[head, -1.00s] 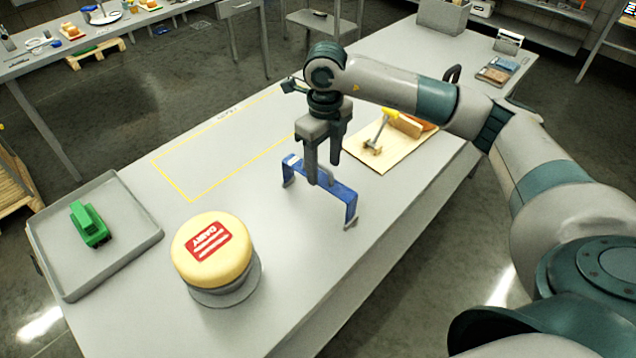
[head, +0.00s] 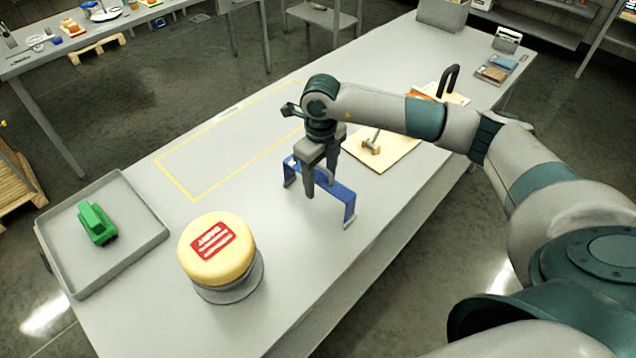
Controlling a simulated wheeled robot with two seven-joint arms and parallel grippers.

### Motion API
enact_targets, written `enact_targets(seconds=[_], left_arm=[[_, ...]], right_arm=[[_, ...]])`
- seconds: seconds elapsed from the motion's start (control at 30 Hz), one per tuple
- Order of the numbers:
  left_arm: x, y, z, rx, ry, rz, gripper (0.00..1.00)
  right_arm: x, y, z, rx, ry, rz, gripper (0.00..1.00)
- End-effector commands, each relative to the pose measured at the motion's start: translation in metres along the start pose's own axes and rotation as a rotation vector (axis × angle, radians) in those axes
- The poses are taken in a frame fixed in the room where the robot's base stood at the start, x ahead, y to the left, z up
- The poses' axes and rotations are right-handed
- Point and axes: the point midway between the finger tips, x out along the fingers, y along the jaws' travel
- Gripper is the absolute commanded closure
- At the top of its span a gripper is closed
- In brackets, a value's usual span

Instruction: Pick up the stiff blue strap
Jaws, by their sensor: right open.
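The stiff blue strap (head: 338,189) stands on the grey table like a low bridge, with its two ends down on the tabletop. My right gripper (head: 320,188) points down over the strap's middle with its jaws open. One finger shows on the near side of the strap and hides a part of it; the other finger shows at the right, by the strap's top. I cannot tell whether the fingers touch it. My left gripper is not in view.
A yellow cheese wheel (head: 216,262) with a red label sits on a grey round base, front left. A grey tray (head: 142,244) holds a green object (head: 97,223). A board (head: 398,158) with a small tool lies right of the gripper. A yellow-outlined area (head: 215,155) is empty.

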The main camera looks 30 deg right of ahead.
Motion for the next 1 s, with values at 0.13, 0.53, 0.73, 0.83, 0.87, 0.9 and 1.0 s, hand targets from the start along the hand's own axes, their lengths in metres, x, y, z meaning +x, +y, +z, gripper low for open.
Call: enact_targets(seconds=[0.13, 0.53, 0.73, 0.83, 0.87, 0.9, 1.0], left_arm=[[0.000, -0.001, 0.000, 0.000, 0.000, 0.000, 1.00], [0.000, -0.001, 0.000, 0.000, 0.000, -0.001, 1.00], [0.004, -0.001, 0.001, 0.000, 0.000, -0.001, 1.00], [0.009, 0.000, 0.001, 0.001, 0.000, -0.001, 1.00], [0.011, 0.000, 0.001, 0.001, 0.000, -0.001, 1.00], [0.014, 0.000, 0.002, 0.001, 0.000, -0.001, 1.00], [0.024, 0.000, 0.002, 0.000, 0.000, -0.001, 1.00]], right_arm=[[0.000, 0.000, 0.000, 0.000, 0.000, 0.000, 0.49], [-0.001, 0.000, 0.000, 0.000, -0.001, 0.000, 0.92], [-0.004, 0.000, 0.001, 0.000, -0.003, 0.000, 0.92], [-0.010, 0.000, 0.001, 0.000, -0.004, 0.001, 0.92], [-0.012, 0.000, 0.001, 0.000, -0.003, 0.000, 0.92], [-0.017, 0.000, 0.001, -0.001, -0.004, -0.001, 0.92], [-0.030, 0.000, 0.002, -0.001, -0.006, -0.001, 0.92]])
